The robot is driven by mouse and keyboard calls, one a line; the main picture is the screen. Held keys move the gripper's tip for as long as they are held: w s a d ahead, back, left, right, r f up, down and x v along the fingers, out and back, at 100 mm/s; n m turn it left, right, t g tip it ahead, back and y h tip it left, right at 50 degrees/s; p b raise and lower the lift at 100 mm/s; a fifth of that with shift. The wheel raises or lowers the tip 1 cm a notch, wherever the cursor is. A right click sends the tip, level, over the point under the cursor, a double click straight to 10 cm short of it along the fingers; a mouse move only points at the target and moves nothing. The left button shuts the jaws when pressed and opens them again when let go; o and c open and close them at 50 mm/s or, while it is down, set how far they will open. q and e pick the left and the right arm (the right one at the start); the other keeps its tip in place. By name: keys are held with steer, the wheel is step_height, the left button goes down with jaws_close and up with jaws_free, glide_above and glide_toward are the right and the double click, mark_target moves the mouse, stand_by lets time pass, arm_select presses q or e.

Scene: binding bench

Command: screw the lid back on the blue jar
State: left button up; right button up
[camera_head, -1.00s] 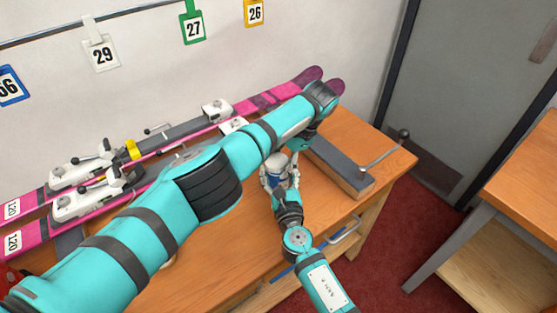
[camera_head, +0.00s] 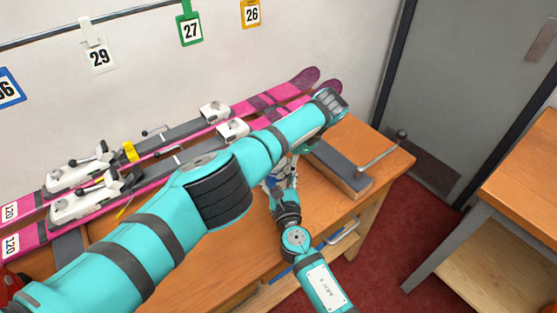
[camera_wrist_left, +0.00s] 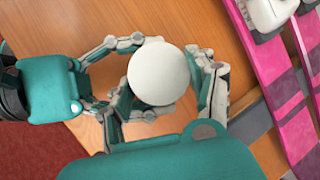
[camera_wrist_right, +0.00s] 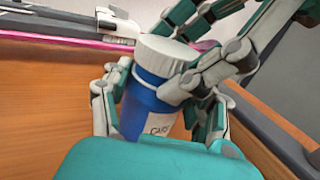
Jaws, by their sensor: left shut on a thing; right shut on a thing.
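The blue jar (camera_wrist_right: 148,104) stands upright in the right wrist view, with part of a white label showing. My right gripper (camera_wrist_right: 160,112) is shut around its body, a finger on each side. The white lid (camera_wrist_right: 165,54) sits on top of the jar; how tightly it is threaded cannot be told. In the left wrist view the lid (camera_wrist_left: 160,74) shows from above as a white disc. My left gripper (camera_wrist_left: 158,84) is shut on it. In the head view my right gripper (camera_head: 283,182) shows in part, and my left arm hides most of the jar.
The wooden bench (camera_head: 320,205) carries pink skis (camera_head: 285,92) with bindings along the wall. A grey-topped block with a lever (camera_head: 342,168) lies right of the jar. Another wooden table (camera_head: 525,185) stands at the right, with red carpet between.

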arm_select(q)
steer(key=shift+a, duration=0.25)
steer(key=shift+o, duration=0.5)
steer(key=shift+a+f, duration=0.15)
steer(key=shift+f, duration=0.5)
steer(key=shift+o, duration=1)
steer(key=shift+d, duration=0.25)
steer(key=o, duration=0.6)
steer(key=shift+o, duration=0.2)
steer(key=shift+d, duration=0.1)
steer(key=shift+s+d, duration=0.1)
steer(key=c, duration=0.7)
steer(key=shift+o, duration=0.4)
